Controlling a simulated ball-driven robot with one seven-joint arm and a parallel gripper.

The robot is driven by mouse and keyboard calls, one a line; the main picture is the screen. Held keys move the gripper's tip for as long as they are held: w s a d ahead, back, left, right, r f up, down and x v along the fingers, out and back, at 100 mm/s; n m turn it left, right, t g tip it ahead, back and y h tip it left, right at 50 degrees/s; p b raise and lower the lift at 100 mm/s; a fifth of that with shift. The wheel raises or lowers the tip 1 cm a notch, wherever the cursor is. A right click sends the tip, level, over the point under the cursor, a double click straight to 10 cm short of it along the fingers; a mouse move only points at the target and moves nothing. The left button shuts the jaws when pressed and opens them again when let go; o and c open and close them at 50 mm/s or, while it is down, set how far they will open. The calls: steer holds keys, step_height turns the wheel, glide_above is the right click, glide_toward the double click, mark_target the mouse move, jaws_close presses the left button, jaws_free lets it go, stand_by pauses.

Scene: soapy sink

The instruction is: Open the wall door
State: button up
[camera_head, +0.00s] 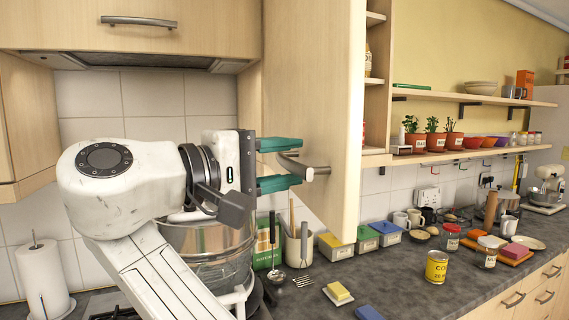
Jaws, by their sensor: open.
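The wall door (330,90) is a pale wood cupboard door, standing swung open away from its cabinet. Inside the cabinet, shelves (375,82) with a few items show to the right of the door. The door's metal bar handle (317,171) is near its lower left edge. My gripper (298,164) has two green fingers, one above and one below the handle's left part. The fingers are apart, and I cannot tell whether either touches the handle.
A glass pot (205,250) stands below my gripper. Utensils in a holder (298,245), coloured boxes (367,239), a yellow can (437,267) and a sponge (339,292) are on the counter. Open shelves (470,150) with potted plants are on the right wall. A cooker hood (135,61) is at upper left.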

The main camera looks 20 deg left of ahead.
steer(key=b+v, duration=0.3)
steer(key=v, duration=0.7)
steer(key=shift+s+a, duration=0.15)
